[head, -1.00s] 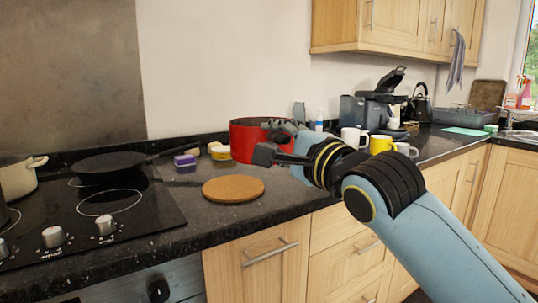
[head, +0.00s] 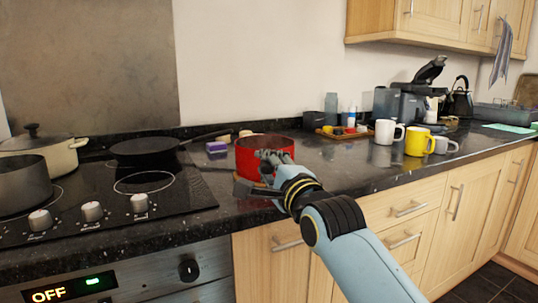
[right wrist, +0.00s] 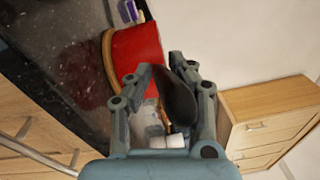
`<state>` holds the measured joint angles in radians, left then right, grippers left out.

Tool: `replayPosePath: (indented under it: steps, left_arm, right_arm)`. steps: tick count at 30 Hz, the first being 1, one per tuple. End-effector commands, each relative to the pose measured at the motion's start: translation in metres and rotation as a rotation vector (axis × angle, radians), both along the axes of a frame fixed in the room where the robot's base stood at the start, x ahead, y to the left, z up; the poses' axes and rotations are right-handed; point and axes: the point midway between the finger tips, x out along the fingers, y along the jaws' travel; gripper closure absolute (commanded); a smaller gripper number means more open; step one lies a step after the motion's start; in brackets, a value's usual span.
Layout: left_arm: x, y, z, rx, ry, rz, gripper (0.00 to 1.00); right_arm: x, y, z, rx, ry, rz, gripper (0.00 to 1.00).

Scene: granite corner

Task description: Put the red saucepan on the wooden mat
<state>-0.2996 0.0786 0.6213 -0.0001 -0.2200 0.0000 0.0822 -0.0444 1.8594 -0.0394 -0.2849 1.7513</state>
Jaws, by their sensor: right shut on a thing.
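The red saucepan (head: 258,155) sits over the round wooden mat, upright, and covers most of it. In the right wrist view the red saucepan (right wrist: 136,55) has the mat's brown edge (right wrist: 107,55) showing along its base. I cannot tell whether the base touches the mat or hovers just above it. My right gripper (head: 262,178) is at the pan's front right. It is shut on the pan's dark handle (right wrist: 177,97), which lies between the fingers in the right wrist view. My left gripper is not in view.
The hob (head: 100,205) with a black frying pan (head: 143,149) and pots is at the left. White (head: 388,131) and yellow (head: 418,142) mugs stand to the right. The counter between saucepan and mugs is clear.

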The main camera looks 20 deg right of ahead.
Motion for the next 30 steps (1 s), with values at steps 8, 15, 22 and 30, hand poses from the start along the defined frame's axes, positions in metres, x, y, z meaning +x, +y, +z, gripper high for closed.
replayPosePath:
  steps: [8,15,22,30]
  left_arm:
    - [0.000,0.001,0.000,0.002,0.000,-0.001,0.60]
    - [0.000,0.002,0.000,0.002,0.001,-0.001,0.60]
    - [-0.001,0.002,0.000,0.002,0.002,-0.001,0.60]
    - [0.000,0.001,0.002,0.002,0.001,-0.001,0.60]
  right_arm:
    - [0.000,0.000,0.006,-0.002,-0.015,-0.001,1.00]
    - [0.000,0.000,-0.001,0.001,-0.001,0.000,0.58]
    - [0.000,0.000,0.000,0.001,-0.001,0.000,0.58]
    - [-0.032,0.000,-0.002,0.002,0.001,-0.001,0.58]
